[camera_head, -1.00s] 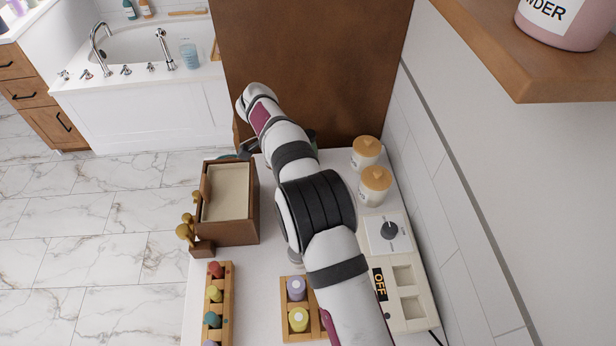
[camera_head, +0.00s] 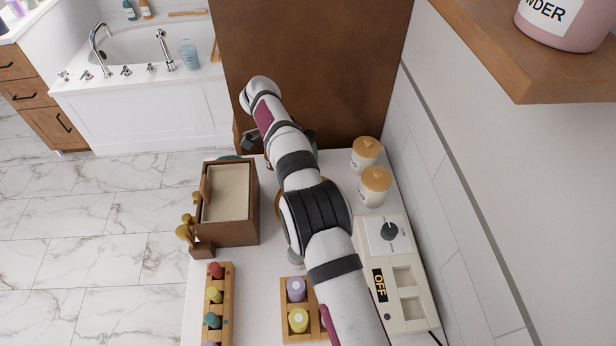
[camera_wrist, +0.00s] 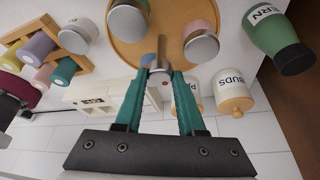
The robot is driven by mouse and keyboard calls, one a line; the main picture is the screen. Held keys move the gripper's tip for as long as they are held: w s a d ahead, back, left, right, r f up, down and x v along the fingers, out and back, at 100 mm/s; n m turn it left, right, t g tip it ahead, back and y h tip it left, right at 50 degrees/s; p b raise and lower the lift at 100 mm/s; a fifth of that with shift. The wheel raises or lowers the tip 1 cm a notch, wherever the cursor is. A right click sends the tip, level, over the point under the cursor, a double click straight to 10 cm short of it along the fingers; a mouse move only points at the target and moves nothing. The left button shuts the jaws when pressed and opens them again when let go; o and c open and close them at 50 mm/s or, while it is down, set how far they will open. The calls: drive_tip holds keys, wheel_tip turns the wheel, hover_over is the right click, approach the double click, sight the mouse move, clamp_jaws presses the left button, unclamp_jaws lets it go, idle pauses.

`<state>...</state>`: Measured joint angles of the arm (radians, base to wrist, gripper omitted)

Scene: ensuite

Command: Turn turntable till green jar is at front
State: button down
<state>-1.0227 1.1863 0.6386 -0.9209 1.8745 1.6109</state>
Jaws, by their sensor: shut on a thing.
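The turntable (camera_wrist: 172,60) is a round wooden disc in the wrist view, with silver-lidded jars standing on it. I cannot tell which of these is the green jar. My gripper (camera_wrist: 160,73) has its teal fingers closed on a small metal peg (camera_wrist: 160,50) at the turntable. In the head view my arm hides the gripper and most of the turntable; a bit of wooden rim (camera_head: 279,205) shows.
A green container (camera_wrist: 272,38) lettered "ERN" and cream canisters with wooden lids (camera_wrist: 233,95) stand beside the turntable. A wooden box (camera_head: 252,205), bottle racks (camera_head: 226,300) and a device marked OFF (camera_head: 420,285) crowd the counter. A brown panel (camera_head: 310,70) rises behind.

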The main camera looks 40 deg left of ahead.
drive_tip(key=c, duration=0.5)
unclamp_jaws()
wheel_tip(320, 180, up, 4)
drive_tip(key=shift+r, duration=0.1)
drive_tip(key=w+d+r, duration=0.4)
drive_tip(key=d+r, duration=0.3)
drive_tip(key=d, duration=0.4)
